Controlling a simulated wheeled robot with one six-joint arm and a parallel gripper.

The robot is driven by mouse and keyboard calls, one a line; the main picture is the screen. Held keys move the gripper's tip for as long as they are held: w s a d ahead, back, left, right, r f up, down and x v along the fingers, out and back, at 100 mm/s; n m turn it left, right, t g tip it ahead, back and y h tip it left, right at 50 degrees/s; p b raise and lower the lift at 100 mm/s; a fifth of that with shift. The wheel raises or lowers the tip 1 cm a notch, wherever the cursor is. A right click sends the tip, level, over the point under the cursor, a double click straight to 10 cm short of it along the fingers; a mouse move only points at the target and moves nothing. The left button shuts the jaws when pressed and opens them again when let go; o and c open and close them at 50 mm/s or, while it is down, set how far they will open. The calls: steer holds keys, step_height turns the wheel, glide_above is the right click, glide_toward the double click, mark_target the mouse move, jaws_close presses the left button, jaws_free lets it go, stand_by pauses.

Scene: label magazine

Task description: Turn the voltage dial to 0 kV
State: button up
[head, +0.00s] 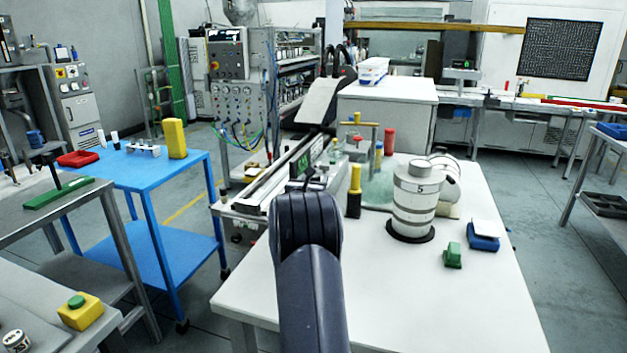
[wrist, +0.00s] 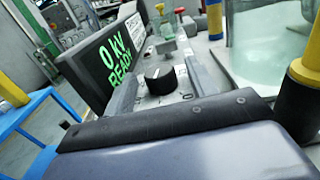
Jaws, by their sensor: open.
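The voltage dial (wrist: 160,80) is a black round knob with a pale pointer mark on a grey panel, in the middle of the wrist view. A dark display (wrist: 112,58) beside it reads "0 kV READY" in green. The display also shows in the head view (head: 299,166), just beyond my arm; I cannot make out the dial there. The dark body of my gripper (wrist: 180,120) crosses the bottom of the wrist view, apart from the dial in the picture. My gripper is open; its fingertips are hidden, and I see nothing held.
A yellow-and-black tool (head: 354,190) stands close to the right of my arm. A banded cylinder marked 5 (head: 413,200), a green block (head: 452,256) and a blue block (head: 483,238) stand farther right. The white table's front right is clear. A blue cart (head: 150,215) is left.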

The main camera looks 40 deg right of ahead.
steer(key=shift+c, duration=0.2)
steer(key=c, duration=0.9)
steer(key=shift+f, duration=0.1)
steer(key=b, duration=0.2)
steer(key=shift+f+t+b, duration=0.1)
steer(key=shift+t+b, duration=0.2)
steer(key=shift+b, duration=0.05)
steer(key=n+t+y+b, duration=0.2)
steer(key=b, duration=0.8)
steer(key=shift+s+d+t, duration=0.1)
steer(key=shift+d+t, duration=0.05)
steer(key=shift+t, duration=0.25)
steer(key=n+t+y+b, duration=0.1)
steer(key=n+y+b, duration=0.1)
steer(key=b, duration=0.6)
steer(key=shift+s+d+t+b, duration=0.1)
steer(key=shift+t+b, duration=0.2)
steer(key=shift+b, duration=0.05)
steer(key=shift+n+y+b, duration=0.3)
steer(key=shift+y+b, duration=0.1)
steer(key=shift+b, duration=0.3)
steer(key=o, duration=0.9)
steer(key=shift+s, duration=0.1)
